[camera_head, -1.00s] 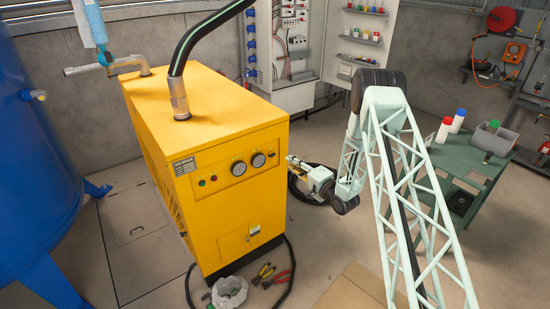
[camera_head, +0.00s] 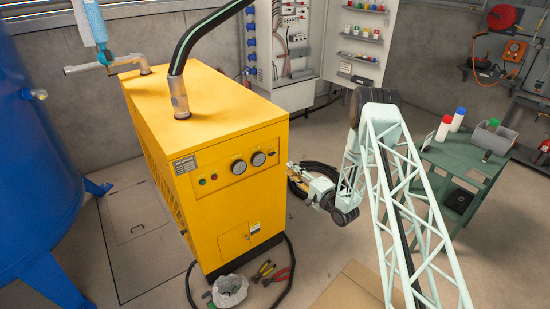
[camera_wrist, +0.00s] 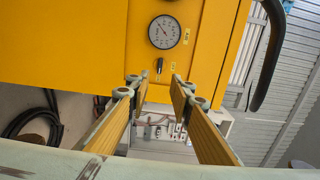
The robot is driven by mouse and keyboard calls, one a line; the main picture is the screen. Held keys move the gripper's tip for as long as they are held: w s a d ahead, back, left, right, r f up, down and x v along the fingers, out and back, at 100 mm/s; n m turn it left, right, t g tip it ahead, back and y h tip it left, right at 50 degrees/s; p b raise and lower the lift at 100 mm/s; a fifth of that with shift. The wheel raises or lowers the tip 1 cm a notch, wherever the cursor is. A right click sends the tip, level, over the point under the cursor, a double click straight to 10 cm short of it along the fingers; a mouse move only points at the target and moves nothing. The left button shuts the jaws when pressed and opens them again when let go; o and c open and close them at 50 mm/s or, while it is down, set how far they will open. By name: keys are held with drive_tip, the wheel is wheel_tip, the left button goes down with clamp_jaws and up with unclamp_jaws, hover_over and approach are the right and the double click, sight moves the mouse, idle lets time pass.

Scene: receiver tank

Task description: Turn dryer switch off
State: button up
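The yellow dryer (camera_head: 215,205) stands at the middle left in the head view, with two round gauges and small red and green lights on its front panel. In the wrist view, a small dark switch (camera_wrist: 159,66) sits on the yellow panel (camera_wrist: 95,40) just below a round gauge (camera_wrist: 165,32). My gripper (camera_wrist: 156,80) is open, its two fingers spread with nothing between them. The switch appears between and beyond the fingertips; I see no contact. In the head view my gripper (camera_head: 292,172) is just right of the dryer front. The switch's setting is too small to tell.
A thick black hose (camera_head: 195,45) rises from the dryer top. A blue tank (camera_head: 35,170) stands at left, a green cart (camera_head: 465,165) at right. Pliers (camera_head: 265,270) and a bag (camera_head: 230,290) lie on the floor before the dryer. An open electrical cabinet (camera_head: 290,90) stands behind.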

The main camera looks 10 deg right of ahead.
sight(272, 154)
drive_tip(key=x, duration=1.3)
drive_tip(key=shift+w+a, duration=0.2)
drive_tip(key=shift+w, duration=0.05)
drive_tip(key=shift+c, duration=0.7)
clamp_jaws()
